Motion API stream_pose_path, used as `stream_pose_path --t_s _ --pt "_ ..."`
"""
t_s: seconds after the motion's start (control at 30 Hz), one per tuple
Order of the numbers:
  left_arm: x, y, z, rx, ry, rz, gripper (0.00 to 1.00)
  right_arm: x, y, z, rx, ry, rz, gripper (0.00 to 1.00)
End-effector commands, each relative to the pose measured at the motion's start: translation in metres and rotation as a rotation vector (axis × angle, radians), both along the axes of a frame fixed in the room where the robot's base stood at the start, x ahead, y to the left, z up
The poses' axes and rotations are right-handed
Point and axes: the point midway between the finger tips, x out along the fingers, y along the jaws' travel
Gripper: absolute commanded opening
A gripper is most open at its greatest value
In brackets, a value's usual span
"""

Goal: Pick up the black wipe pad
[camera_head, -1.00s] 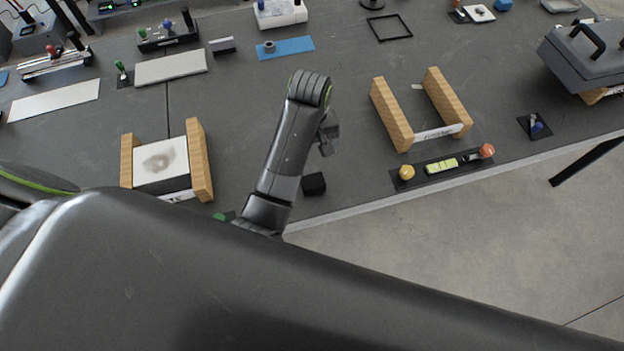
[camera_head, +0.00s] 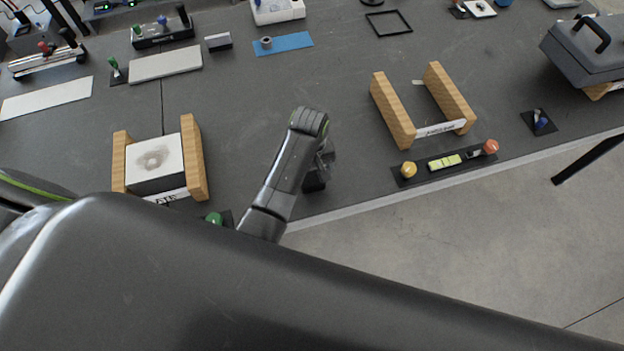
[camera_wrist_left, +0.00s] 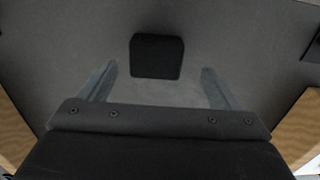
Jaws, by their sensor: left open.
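The black wipe pad (camera_head: 314,180) is a small dark block on the grey table near its front edge, partly hidden by my left gripper in the head view. In the left wrist view the pad (camera_wrist_left: 157,56) lies flat, ahead of and between the two fingers. My left gripper (camera_head: 324,158) is just above and behind the pad in the head view. Its fingers (camera_wrist_left: 158,82) are spread apart with nothing between them in the wrist view. I cannot tell whether they touch the table. My right gripper is not in view.
Left of my arm, a wooden-sided holder (camera_head: 194,160) carries a stained white plate (camera_head: 154,158). To the right stands an empty wooden holder (camera_head: 394,112). A black strip with coloured knobs (camera_head: 445,162) lies before it. The table between the holders is mostly clear.

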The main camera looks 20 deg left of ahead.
Motion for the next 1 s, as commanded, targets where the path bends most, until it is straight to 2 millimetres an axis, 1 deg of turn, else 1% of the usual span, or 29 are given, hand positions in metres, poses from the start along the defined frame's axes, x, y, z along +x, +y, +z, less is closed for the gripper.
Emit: stream_pose_path --t_s 0.2,0.3,0.4,0.7,1.0 --pt "0.001 -0.005 -0.023 0.0 0.004 -0.001 0.85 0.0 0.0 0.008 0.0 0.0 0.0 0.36" --pt "0.002 -0.005 -0.036 0.001 0.003 0.0 0.85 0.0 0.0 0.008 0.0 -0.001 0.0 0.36" --pt "0.002 -0.005 -0.043 0.0 0.001 0.0 0.85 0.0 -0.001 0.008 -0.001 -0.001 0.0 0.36" --pt "0.002 -0.005 -0.046 -0.001 -0.001 0.0 0.85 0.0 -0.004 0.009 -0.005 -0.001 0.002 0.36" --pt "0.002 -0.005 -0.046 0.0 0.0 0.0 0.45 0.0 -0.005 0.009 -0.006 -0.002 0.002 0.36"
